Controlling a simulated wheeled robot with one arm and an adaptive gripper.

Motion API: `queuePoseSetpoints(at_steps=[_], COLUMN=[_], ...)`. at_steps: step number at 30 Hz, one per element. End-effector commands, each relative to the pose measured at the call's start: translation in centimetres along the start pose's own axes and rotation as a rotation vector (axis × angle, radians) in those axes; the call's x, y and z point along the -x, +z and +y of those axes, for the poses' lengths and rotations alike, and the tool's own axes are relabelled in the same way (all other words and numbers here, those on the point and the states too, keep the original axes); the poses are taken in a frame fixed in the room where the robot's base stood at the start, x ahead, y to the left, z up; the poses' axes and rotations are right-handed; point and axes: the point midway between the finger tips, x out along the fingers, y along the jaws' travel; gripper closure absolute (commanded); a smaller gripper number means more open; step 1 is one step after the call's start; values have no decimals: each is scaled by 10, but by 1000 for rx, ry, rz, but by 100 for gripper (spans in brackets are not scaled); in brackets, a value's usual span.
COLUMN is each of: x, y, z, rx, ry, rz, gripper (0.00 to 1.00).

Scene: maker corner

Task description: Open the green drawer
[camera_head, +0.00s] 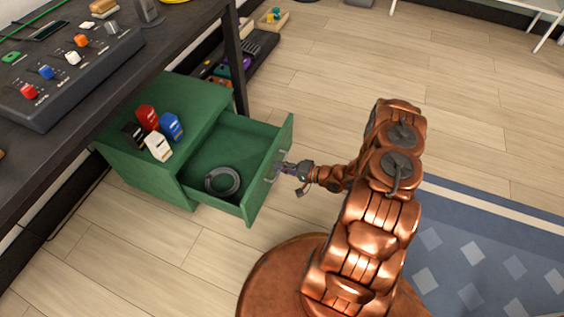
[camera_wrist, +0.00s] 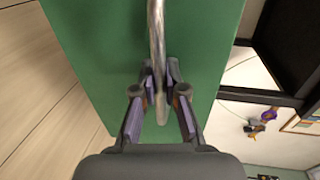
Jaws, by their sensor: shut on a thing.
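The green drawer (camera_head: 261,186) stands pulled well out of its green cabinet (camera_head: 140,180), and a grey coil (camera_head: 222,182) lies inside it. Its metal handle (camera_head: 272,173) is on the front panel. In the wrist view the handle (camera_wrist: 157,50) runs down between my fingers, in front of the green drawer front (camera_wrist: 95,40). My gripper (camera_head: 284,168) is at the drawer front, shut on the handle; its fingers (camera_wrist: 159,88) also show close up in the wrist view. The exact contact at the fingertips is partly hidden by the handle.
Red, blue, white and black small boxes (camera_head: 157,146) stand on the cabinet top. A dark workbench (camera_head: 170,45) with a control panel (camera_head: 70,75) overhangs the cabinet. Wooden floor (camera_head: 340,70) is clear behind the drawer; a blue rug (camera_head: 480,240) lies at right.

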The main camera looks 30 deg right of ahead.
Motion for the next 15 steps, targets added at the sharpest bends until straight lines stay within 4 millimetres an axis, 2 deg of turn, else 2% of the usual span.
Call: queuePoseSetpoints(at_steps=[12, 13, 15], x=[1, 2, 2], y=[2, 1, 1], z=[1, 1, 1], rx=[1, 1, 1], ry=[1, 2, 1], rz=[-5, -5, -4], gripper=[100, 87, 80])
